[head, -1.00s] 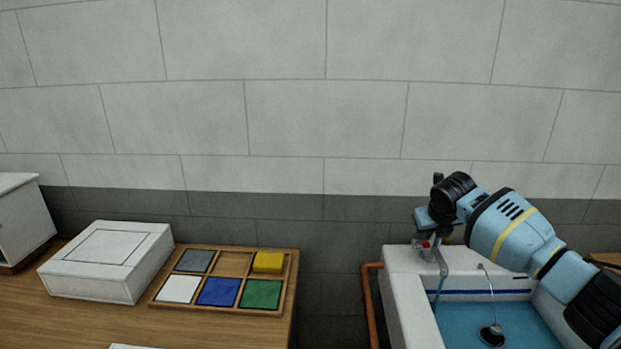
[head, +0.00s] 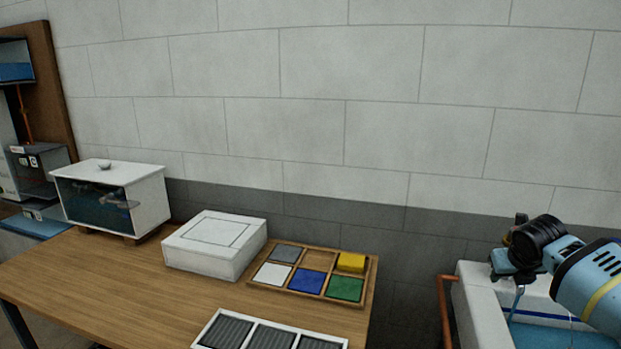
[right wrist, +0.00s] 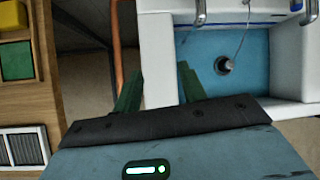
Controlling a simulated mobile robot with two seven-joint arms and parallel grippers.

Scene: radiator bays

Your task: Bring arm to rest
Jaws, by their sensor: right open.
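My right arm comes in at the right edge of the head view, light blue with black joints and a yellow band. Its wrist hangs over the left end of the white basin (head: 480,307). In the right wrist view my right gripper (right wrist: 160,85) shows two green fingers apart with nothing between them. The fingertips are hidden in the head view. My left gripper is in no frame.
The wooden table (head: 110,270) holds a white box (head: 212,245), a tray of coloured blocks (head: 370,285), a tray with grey ribbed sections (head: 205,325) and a white glass-fronted cabinet (head: 150,195). A copper pipe (head: 445,310) runs beside the basin. The basin has a blue bottom with a drain (right wrist: 223,65).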

